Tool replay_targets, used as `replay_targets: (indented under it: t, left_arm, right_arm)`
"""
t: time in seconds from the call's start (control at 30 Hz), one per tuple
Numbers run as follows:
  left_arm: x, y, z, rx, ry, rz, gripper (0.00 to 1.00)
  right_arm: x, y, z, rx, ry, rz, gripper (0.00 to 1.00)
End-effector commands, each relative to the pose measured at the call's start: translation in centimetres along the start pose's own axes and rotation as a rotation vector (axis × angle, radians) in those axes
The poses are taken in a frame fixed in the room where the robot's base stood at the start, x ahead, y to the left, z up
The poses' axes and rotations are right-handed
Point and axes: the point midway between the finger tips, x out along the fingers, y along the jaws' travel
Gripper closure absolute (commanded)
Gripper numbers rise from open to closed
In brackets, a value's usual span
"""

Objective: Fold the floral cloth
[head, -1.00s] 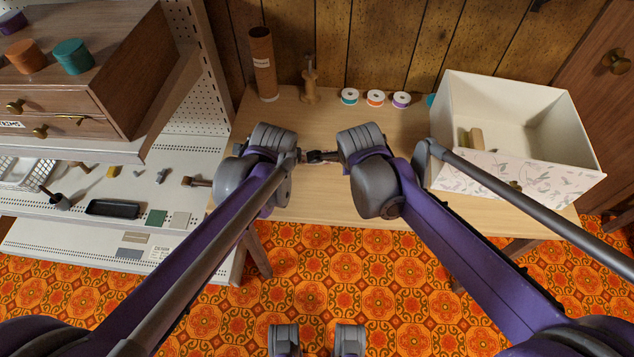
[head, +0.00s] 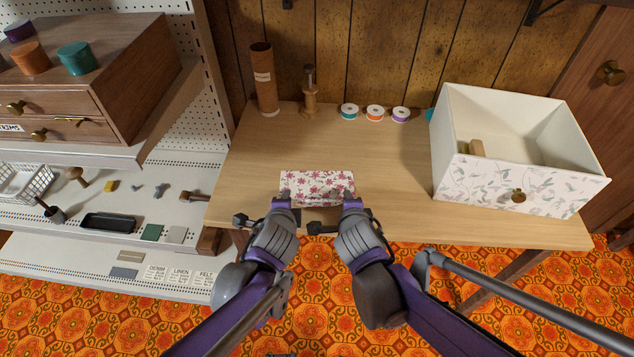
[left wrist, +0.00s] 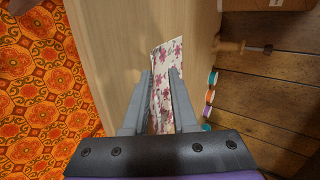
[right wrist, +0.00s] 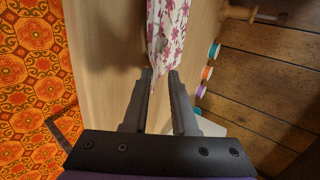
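The floral cloth (head: 317,182), white with pink-red flowers, lies as a narrow rectangle near the front edge of the wooden table (head: 400,190). A pale edge runs along its near side. My left gripper (head: 283,202) is at its near left corner, my right gripper (head: 350,201) at its near right corner. In the left wrist view, the cloth (left wrist: 165,62) runs between the spread fingers (left wrist: 163,76). In the right wrist view, a cloth corner (right wrist: 165,35) reaches between the spread fingertips (right wrist: 160,74). Both grippers are open; finger contact is unclear.
A white floral drawer box (head: 515,185) stands on the table at right. Small spools (head: 375,112), a brown tube (head: 264,80) and a wooden stand (head: 309,95) are at the back. A shelf unit (head: 115,215) is at left. The table between is clear.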

Motion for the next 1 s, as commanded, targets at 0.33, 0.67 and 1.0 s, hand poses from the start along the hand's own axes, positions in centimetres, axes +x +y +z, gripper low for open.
replay_targets:
  t: [0.33,0.67,1.0]
  left_arm:
    - [0.0,0.0,0.0,0.000,0.000,0.001,0.45]
    - [-3.7,-2.0,0.0,0.001,0.000,0.002,0.45]
    - [-8.8,-3.4,0.0,0.001,0.001,0.001,0.45]
  right_arm:
    - [0.0,0.0,0.0,0.000,0.001,0.001,0.45]
    - [-3.7,-2.0,0.0,-0.001,0.000,0.002,0.45]
    - [-8.8,-3.4,0.0,0.000,-0.001,0.002,0.45]
